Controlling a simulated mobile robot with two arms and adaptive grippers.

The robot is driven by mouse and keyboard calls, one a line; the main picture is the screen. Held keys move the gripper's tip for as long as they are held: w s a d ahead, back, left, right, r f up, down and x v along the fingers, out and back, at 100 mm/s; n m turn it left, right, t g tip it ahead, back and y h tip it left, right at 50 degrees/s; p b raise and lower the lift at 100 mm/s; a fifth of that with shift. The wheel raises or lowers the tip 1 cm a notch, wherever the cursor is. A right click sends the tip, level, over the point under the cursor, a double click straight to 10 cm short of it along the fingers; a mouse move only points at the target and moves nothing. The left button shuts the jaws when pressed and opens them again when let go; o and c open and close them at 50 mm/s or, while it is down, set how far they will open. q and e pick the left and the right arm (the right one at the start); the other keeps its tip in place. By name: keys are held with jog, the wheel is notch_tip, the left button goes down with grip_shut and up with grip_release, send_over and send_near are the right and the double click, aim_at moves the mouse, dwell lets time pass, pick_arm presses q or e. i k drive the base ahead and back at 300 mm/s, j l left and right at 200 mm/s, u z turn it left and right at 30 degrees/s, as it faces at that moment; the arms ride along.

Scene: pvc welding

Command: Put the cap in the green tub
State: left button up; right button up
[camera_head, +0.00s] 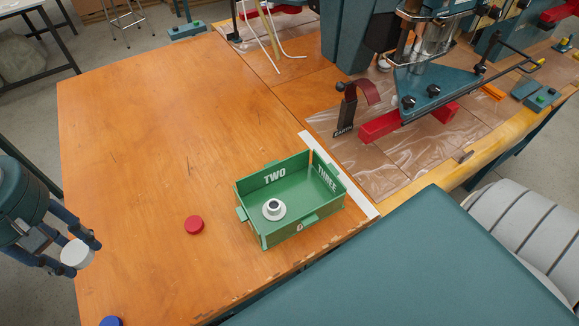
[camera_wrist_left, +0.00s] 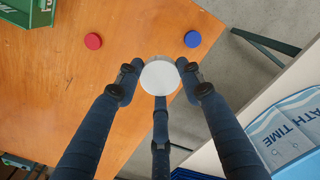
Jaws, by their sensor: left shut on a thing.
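My left gripper (camera_head: 84,252) is at the left edge of the table, shut on a round white cap (camera_head: 76,255). In the left wrist view the white cap (camera_wrist_left: 160,77) sits between the dark fingers (camera_wrist_left: 158,82). The green tub (camera_head: 283,234), marked "TWO" and "THREE", stands open on the table, well to the right of the gripper. A white flanged piece with a dark hole (camera_head: 274,208) lies inside it. A corner of the tub (camera_wrist_left: 20,10) shows at the top left of the wrist view. My right gripper is not in view.
A red disc (camera_head: 194,225) lies on the table between the gripper and the tub. A blue disc (camera_head: 111,321) lies at the bottom edge of the head view. A teal machine (camera_head: 430,85) stands at the back right. The table's left and middle are mostly clear.

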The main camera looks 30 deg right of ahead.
aim_at(305, 194)
jog(key=i+j+z, duration=0.1)
jog(key=z, duration=1.7)
